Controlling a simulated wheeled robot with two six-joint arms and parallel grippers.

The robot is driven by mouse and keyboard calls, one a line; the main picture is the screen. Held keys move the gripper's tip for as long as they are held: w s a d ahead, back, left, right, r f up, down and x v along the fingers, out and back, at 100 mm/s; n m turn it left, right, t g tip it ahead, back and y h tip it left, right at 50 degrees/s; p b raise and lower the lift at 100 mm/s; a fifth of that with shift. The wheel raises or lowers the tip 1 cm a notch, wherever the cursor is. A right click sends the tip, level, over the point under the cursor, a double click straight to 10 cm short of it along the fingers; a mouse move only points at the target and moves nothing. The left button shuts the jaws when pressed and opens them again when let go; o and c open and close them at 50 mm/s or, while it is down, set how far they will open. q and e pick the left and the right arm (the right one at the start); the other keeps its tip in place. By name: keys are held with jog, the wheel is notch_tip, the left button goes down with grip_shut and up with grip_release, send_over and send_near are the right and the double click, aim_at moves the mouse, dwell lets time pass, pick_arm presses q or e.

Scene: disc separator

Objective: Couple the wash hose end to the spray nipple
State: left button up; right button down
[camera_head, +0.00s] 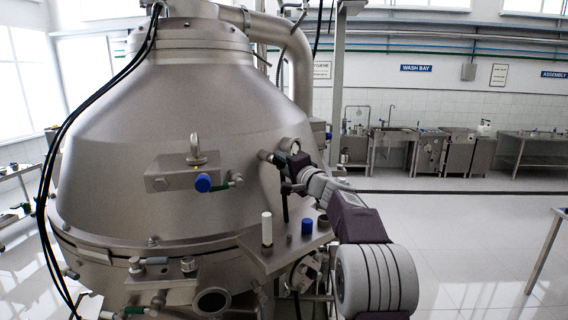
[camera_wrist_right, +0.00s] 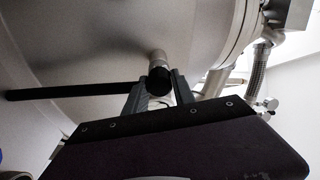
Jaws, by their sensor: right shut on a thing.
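My right gripper (camera_head: 284,172) is close to the separator's conical wall, at the right of its front. In the right wrist view its two fingers (camera_wrist_right: 158,88) are shut around a dark cylindrical piece, which looks like the wash hose end (camera_wrist_right: 160,79). A black hose (camera_wrist_right: 70,92) runs left from the fingers there; in the head view it hangs below the gripper (camera_head: 285,208). A short steel stub, apparently the spray nipple (camera_wrist_right: 158,57), stands out from the wall right behind the dark piece; it also shows in the head view (camera_head: 264,155). I cannot tell whether they touch. My left gripper is not in view.
A shelf (camera_head: 285,250) below carries a white cylinder (camera_head: 267,228) and a blue one (camera_head: 307,227). Black cables (camera_head: 52,165) hang at the left.

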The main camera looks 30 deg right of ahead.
jog(key=c, duration=1.3)
grip_release()
jog(key=shift+r, duration=0.15)
jog(key=o, duration=0.3)
jog(key=shift+w+a, duration=0.1)
jog(key=shift+w, duration=0.1)
jog(key=shift+o, duration=0.2)
jog(key=shift+w+a+f, duration=0.15)
jog(key=shift+w+f, duration=0.1)
jog(key=shift+w, duration=0.05)
jog(key=shift+s+b, duration=0.35)
pick_arm(q)
notch_tip(320, 180, down, 7)
jog(key=b, duration=0.6)
jog(key=shift+w, duration=0.15)
pick_arm(e)
jog(key=s+d, duration=0.1)
jog(key=s, duration=1.1)
jog(key=shift+s+d, duration=0.15)
jog(key=shift+s, duration=0.05)
pick_arm(q)
jog(key=shift+w+f, duration=0.1)
jog(key=shift+f, duration=0.05)
pick_arm(e)
jog(key=shift+w+f, duration=0.15)
